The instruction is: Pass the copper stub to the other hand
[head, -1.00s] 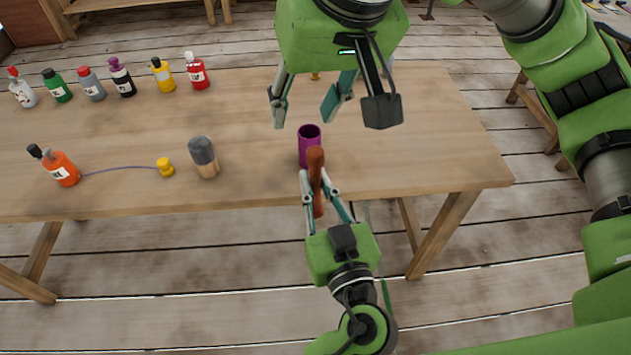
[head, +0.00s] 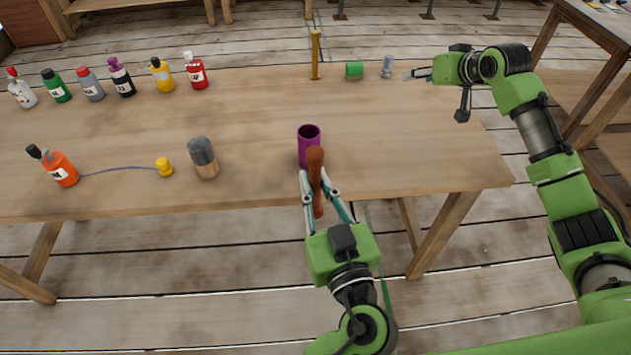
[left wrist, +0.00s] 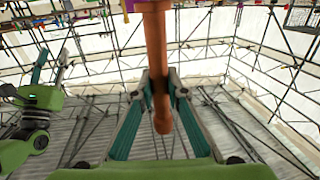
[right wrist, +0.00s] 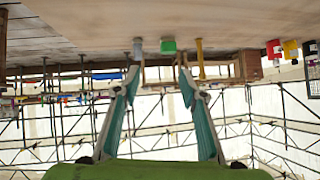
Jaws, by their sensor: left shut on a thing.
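The copper stub (head: 315,172), a reddish-brown rod, is upright in my left gripper (head: 318,186) at the table's front edge. The left wrist view shows both fingers shut on the stub (left wrist: 156,45), with its rounded lower end poking out below them. My right gripper (head: 420,74) is at the back right of the table, pointing left, far from the stub. In the right wrist view its fingers (right wrist: 158,72) are spread, with nothing held between them.
A purple cup (head: 308,148) stands just behind the stub. A grey peg (head: 387,67), green cylinder (head: 354,70) and yellow post (head: 315,58) stand near the right gripper. A grey-topped cylinder (head: 204,158) and several bottles are to the left. The table's right middle is clear.

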